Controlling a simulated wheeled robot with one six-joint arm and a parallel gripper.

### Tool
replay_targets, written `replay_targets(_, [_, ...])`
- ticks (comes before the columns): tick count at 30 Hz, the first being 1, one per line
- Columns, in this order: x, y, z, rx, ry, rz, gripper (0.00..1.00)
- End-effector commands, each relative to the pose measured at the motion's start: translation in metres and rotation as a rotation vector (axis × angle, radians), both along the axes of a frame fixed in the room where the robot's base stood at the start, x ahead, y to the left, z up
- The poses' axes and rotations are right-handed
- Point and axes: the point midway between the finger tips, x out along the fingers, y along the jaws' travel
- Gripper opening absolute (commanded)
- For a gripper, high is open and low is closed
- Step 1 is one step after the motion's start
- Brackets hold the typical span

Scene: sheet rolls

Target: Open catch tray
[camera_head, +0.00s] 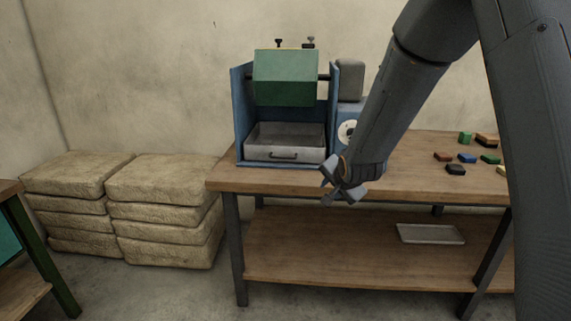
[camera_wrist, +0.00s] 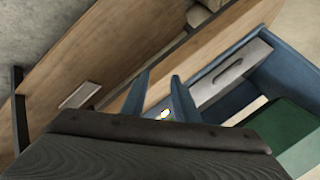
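The catch tray (camera_head: 262,153) is a grey metal tray with a dark bar handle (camera_head: 284,156) on its front. It sits low inside the blue frame of the machine (camera_head: 241,120), under the green hopper-like box (camera_head: 286,80), with its front about level with the frame's front edge. In the wrist view the tray front (camera_wrist: 207,91) and handle (camera_wrist: 230,70) show to the right of my fingers. My gripper (camera_head: 335,182) is open and empty, right of the tray near the table's front edge. It also shows in the wrist view (camera_wrist: 160,76), apart from the handle.
The machine stands on a wooden workbench (camera_head: 420,180) with a lower shelf holding a flat pale tray (camera_head: 430,234). Several small coloured blocks (camera_head: 467,158) lie at the bench's right. Stacked beige bales (camera_head: 165,180) stand on the floor at left. Space before the tray is clear.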

Motion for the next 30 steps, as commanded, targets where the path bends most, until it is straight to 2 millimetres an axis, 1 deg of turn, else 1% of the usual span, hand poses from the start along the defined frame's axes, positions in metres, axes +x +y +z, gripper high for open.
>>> replay_targets(1, [0.030,0.021,-0.007,0.090,-0.064,-0.035,0.28])
replay_targets(2, [0.047,0.032,-0.006,0.153,-0.103,-0.059,0.28])
replay_targets(3, [0.066,0.048,-0.005,0.236,-0.155,-0.083,0.28])
replay_targets(6, [0.102,0.080,-0.001,0.433,-0.250,-0.125,0.28])
replay_targets(7, [0.110,0.089,0.001,0.484,-0.272,-0.130,0.28])
replay_targets(9, [0.123,0.105,0.004,0.589,-0.310,-0.140,0.28])
replay_targets(12, [0.133,0.121,0.008,0.691,-0.340,-0.144,0.28])
replay_targets(15, [0.140,0.129,0.009,0.742,-0.353,-0.145,0.28])
replay_targets(20, [0.156,0.136,0.008,0.753,-0.357,-0.146,0.28])
replay_targets(27, [0.189,0.148,0.001,0.752,-0.356,-0.146,0.28])
replay_targets(30, [0.199,0.152,-0.001,0.751,-0.355,-0.146,0.28])
